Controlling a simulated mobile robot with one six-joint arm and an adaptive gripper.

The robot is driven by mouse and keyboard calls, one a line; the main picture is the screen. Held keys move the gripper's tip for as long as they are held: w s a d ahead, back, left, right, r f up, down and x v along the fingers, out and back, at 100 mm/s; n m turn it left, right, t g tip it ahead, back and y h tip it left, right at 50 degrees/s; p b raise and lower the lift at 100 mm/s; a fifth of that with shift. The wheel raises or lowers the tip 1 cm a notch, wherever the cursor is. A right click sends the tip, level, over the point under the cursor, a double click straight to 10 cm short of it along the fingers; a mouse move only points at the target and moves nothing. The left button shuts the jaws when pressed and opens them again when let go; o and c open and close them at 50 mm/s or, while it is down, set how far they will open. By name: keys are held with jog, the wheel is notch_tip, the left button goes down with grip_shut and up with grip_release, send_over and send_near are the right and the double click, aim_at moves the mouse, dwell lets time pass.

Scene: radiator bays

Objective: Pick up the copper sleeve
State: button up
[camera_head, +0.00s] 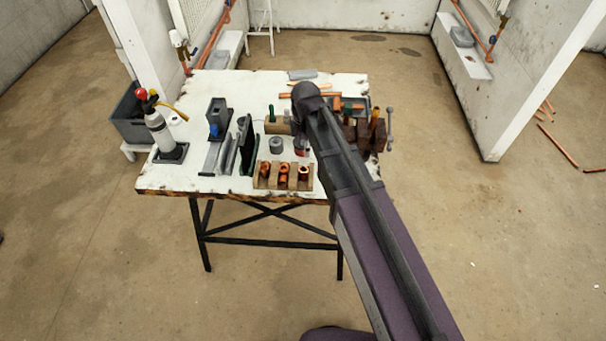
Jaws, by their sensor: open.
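A wooden block rack (260,183) stands at the table's front edge and holds several small copper pieces. One copper piece (283,170) is in the middle of the rack and another copper piece (304,170) is at its right end. At this size I cannot tell which is the copper sleeve. My gripper (301,146) points down over the table, behind the rack and apart from the copper pieces. It is open, though its fingers are small and partly hidden by my arm. I see nothing held in it.
The worn white table (165,178) carries a grey round can (276,146), a dark upright panel (248,148), a torch bottle (158,132) at left and a vise (370,135) at right. Copper pipes (310,95) lie behind. The front left tabletop is clear.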

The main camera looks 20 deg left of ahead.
aim_at(304, 173)
jog(key=shift+f+b, duration=3.75)
jog(key=shift+f, duration=0.3)
jog(key=shift+f, duration=0.15)
notch_tip(304, 173, down, 5)
jog(key=b, duration=0.5)
jog(key=shift+a, duration=0.15)
jog(key=c, duration=0.6)
